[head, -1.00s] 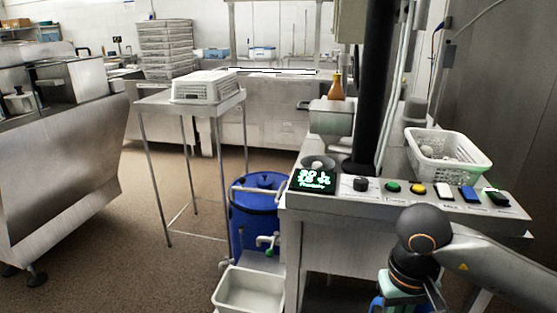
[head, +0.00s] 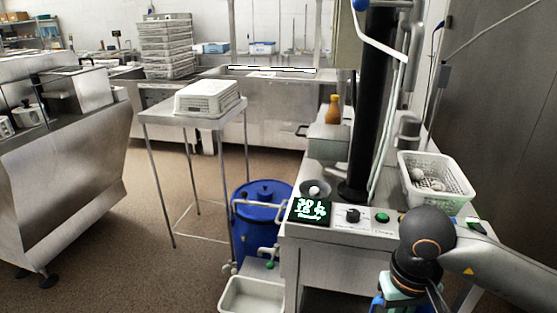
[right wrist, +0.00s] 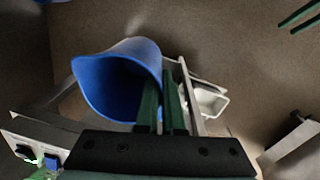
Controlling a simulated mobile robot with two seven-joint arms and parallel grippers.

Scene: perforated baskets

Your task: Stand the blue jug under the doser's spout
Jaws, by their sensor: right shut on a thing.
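The blue jug (right wrist: 118,82) is in the right wrist view, tilted in the picture with its wide mouth open. My right gripper (right wrist: 161,100) has its green fingers shut at the jug's side, over its handle as far as I can tell. In the head view my right gripper (head: 412,302) is at the bottom edge, with a sliver of blue jug (head: 377,303) beside it. The doser (head: 345,216) has a lit display and a black column. I cannot clearly make out its spout. My left gripper's green fingers (right wrist: 296,22) show apart at the wrist view's top right.
A white perforated basket (head: 435,180) stands on the doser's right. A blue drum (head: 262,215) and a white bin (head: 252,294) are left of the doser. A side table (head: 192,112) carries an upturned white basket (head: 207,97).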

